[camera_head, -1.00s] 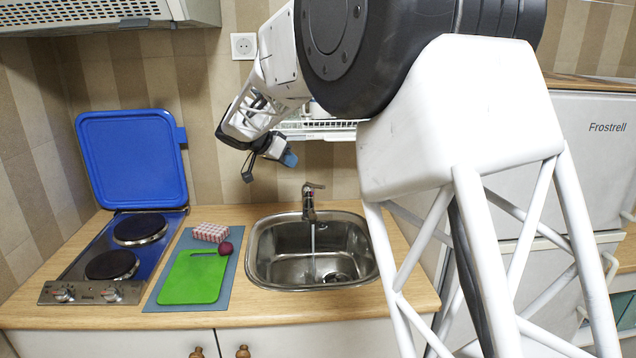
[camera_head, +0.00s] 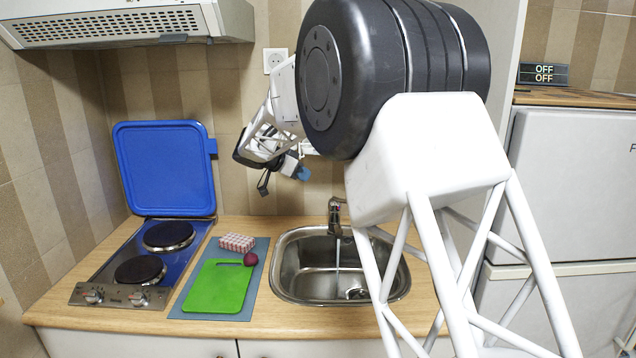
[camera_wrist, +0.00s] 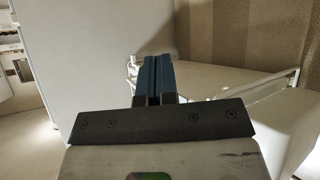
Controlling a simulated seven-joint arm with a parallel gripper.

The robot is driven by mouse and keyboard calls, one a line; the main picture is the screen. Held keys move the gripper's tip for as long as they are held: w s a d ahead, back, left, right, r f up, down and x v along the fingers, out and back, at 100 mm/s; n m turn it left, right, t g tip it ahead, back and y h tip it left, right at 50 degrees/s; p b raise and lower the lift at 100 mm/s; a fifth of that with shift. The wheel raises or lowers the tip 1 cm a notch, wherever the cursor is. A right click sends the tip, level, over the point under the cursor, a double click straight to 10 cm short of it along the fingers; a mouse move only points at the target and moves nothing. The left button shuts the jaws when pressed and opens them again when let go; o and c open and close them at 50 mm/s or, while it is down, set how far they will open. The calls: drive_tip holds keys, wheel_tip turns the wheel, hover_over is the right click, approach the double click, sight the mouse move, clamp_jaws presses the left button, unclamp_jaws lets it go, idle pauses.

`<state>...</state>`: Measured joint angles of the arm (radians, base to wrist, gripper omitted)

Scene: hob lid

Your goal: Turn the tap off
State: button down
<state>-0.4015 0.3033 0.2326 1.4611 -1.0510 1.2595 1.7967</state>
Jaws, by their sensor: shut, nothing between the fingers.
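The tap (camera_head: 337,212) stands at the back of the steel sink (camera_head: 300,268) in the head view. A thin stream of water runs from its spout into the basin. My arm's thick upper link hides part of the tap's right side. My gripper (camera_head: 302,172) hangs above the counter, up and left of the tap and apart from it. Its blue fingers show pressed together in the wrist view (camera_wrist: 153,75), with nothing between them. The tap is not visible in the wrist view.
The hob's blue lid (camera_head: 165,168) stands open behind two hotplates. A green board (camera_head: 217,287), a checked box (camera_head: 237,242) and a dark red round item (camera_head: 250,259) lie left of the sink. A white fridge (camera_head: 570,190) stands at the right. A display (camera_head: 543,74) reads OFF twice.

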drive_tip(key=x, duration=1.9)
drive_tip(key=shift+d, duration=0.15)
drive_tip(key=shift+f, duration=0.15)
drive_tip(key=shift+s+d+f, duration=0.1)
drive_tip(key=shift+d+f, duration=0.05)
drive_tip(key=shift+f, duration=0.35)
drive_tip(key=shift+s+d+f, duration=0.1)
drive_tip(key=shift+f, duration=0.4)
drive_tip(key=shift+a+r, duration=0.1)
drive_tip(key=v, duration=1.9)
drive_tip(key=shift+s+r, duration=0.2)
drive_tip(key=shift+s, duration=0.35)
drive_tip(key=shift+s, duration=0.1)
